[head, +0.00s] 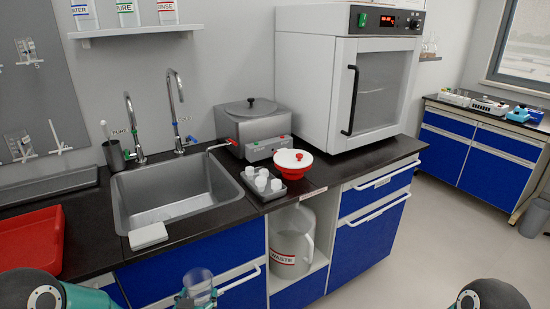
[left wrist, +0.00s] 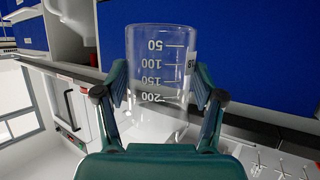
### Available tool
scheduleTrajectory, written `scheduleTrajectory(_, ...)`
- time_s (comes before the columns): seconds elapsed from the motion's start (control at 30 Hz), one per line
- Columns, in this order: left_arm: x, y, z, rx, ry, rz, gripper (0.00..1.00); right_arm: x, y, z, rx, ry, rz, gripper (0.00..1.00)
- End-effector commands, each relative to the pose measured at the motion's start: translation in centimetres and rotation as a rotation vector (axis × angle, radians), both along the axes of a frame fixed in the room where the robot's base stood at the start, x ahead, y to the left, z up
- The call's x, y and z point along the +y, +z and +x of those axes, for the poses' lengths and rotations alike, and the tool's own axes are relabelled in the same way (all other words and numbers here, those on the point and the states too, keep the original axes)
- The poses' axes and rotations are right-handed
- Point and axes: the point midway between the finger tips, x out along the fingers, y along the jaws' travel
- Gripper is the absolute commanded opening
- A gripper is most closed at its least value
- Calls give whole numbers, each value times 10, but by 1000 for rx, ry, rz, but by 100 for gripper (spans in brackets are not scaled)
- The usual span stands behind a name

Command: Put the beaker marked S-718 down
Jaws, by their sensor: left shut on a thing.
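A clear glass beaker (head: 199,283) is at the bottom of the head view, in front of the blue cabinet doors below the sink. In the left wrist view the beaker (left wrist: 158,75) fills the middle, with white marks from 50 to 200 and the edge of a label at its right side; the full marking cannot be read. My left gripper (head: 197,298) is shut on the beaker, with teal fingers (left wrist: 158,95) on both sides of it. The beaker looks empty. My right gripper is not in view; only part of my right arm shows at bottom right.
A waste jug (head: 290,245) stands below.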

Motion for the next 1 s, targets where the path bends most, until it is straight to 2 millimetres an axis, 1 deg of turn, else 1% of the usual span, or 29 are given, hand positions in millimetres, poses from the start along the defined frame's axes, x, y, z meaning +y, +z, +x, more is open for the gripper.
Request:
scheduleTrajectory(0.03,0,21,0,-2,0,0,28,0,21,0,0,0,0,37)
scheduleTrajectory(0.2,0,63,0,-1,0,0,28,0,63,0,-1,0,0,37)
scheduleTrajectory(0.3,0,79,0,-1,0,0,28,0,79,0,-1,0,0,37)
scheduleTrajectory(0.4,0,88,0,-1,0,0,28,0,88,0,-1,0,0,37)
scheduleTrajectory(0.53,0,97,-5,-2,0,0,28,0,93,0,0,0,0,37)
scheduleTrajectory(0.7,0,108,-29,-2,-1,0,28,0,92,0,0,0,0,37)
scheduleTrajectory(0.8,0,112,-37,-1,0,0,28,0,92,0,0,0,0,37)
scheduleTrajectory(1.0,0,112,-39,-1,0,0,28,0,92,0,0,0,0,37)
